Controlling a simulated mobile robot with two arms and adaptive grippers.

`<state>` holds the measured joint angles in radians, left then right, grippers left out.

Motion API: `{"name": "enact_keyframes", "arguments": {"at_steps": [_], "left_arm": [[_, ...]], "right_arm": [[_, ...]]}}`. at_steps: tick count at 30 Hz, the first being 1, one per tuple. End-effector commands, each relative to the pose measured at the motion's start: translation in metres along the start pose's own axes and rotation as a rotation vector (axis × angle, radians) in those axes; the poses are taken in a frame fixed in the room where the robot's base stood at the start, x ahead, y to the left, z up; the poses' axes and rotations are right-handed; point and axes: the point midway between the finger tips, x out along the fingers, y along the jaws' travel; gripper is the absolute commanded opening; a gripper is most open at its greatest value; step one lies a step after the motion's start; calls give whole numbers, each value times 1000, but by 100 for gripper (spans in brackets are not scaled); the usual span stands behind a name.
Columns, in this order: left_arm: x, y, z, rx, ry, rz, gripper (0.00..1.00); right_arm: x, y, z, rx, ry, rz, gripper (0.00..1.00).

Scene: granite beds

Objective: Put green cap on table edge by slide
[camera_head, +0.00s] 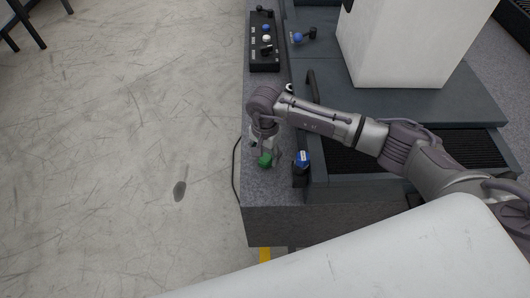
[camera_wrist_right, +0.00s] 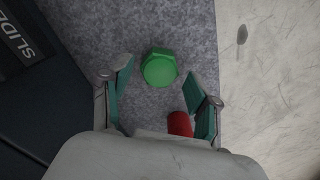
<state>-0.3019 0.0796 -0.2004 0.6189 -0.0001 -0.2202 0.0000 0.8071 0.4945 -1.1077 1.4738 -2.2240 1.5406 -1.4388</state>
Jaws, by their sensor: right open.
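The green cap (camera_head: 265,160) sits on the speckled grey granite table (camera_head: 270,193), near its left edge in the head view. In the right wrist view the green cap (camera_wrist_right: 159,68) is hexagonal and lies just beyond the fingertips, roughly centred between them. My right gripper (camera_head: 262,147) points down over the cap; in the wrist view its teal-padded fingers (camera_wrist_right: 158,85) are spread with nothing held between them. A dark slide panel (camera_wrist_right: 25,50) with the letters "SLIDE" shows at the left of the wrist view. My left gripper is not in view.
A red object (camera_wrist_right: 180,124) stands near one finger in the wrist view. A blue-topped black item (camera_head: 302,160) is right of the gripper. A control panel (camera_head: 264,42) and a large white block (camera_head: 405,45) stand farther back. Bare floor (camera_head: 120,150) lies left of the table.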

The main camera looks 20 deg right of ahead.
Motion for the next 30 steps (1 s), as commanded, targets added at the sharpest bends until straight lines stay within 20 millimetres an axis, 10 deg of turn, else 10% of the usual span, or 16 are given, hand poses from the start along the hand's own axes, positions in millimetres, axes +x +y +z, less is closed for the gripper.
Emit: {"name": "enact_keyframes", "arguments": {"at_steps": [21, 30], "left_arm": [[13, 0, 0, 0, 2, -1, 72], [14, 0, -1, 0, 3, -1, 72]], "right_arm": [[-108, 0, -1, -1, 3, -2, 61], [-124, 0, 0, 0, 0, 1, 61]]}}
